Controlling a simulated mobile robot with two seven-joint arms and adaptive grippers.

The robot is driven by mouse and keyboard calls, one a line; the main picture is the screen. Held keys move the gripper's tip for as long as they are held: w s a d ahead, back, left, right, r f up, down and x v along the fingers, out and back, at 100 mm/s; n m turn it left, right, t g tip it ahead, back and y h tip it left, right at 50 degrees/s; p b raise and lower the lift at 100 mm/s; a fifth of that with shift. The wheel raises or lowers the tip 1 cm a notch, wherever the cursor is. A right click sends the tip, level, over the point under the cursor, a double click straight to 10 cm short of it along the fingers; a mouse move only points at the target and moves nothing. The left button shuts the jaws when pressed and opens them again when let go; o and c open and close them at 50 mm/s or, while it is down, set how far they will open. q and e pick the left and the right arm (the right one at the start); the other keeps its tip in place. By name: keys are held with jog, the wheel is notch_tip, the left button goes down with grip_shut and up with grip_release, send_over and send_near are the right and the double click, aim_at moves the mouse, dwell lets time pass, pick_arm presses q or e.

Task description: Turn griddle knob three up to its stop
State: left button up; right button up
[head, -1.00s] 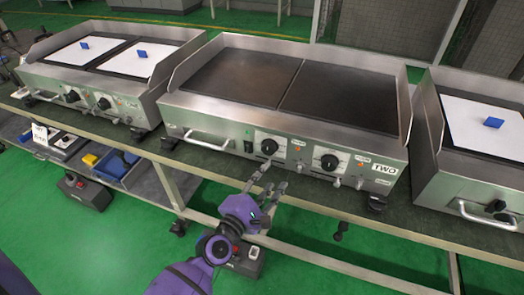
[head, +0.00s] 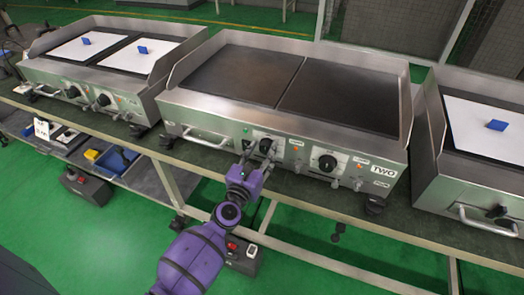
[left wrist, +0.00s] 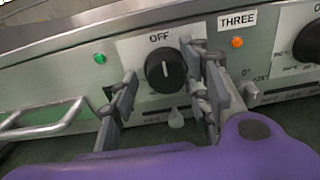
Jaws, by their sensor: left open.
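The griddle marked TWO (head: 290,120) stands in the middle of the bench. Its left black knob (head: 266,146) shows in the left wrist view as a round knob (left wrist: 166,71) on a white dial, with OFF above it. A THREE label (left wrist: 237,19) is to its upper right. The white pointer line on the knob is near upright, toward OFF. My left gripper (head: 257,158) is open in front of the panel. In the left wrist view its fingers (left wrist: 158,72) stand either side of the knob; contact cannot be told. My right gripper is not in view.
A second knob (head: 327,162) is to the right, with an orange light (left wrist: 236,42) between. A bar handle (left wrist: 42,122) and green light (left wrist: 100,58) are left of the knob. Other griddles (head: 478,150) stand either side. The bench edge (head: 400,230) runs below.

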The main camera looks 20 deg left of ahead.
pick_arm(q)
jog(key=shift+w, duration=0.25)
jog(key=shift+c, duration=0.5)
jog(key=c, duration=0.9)
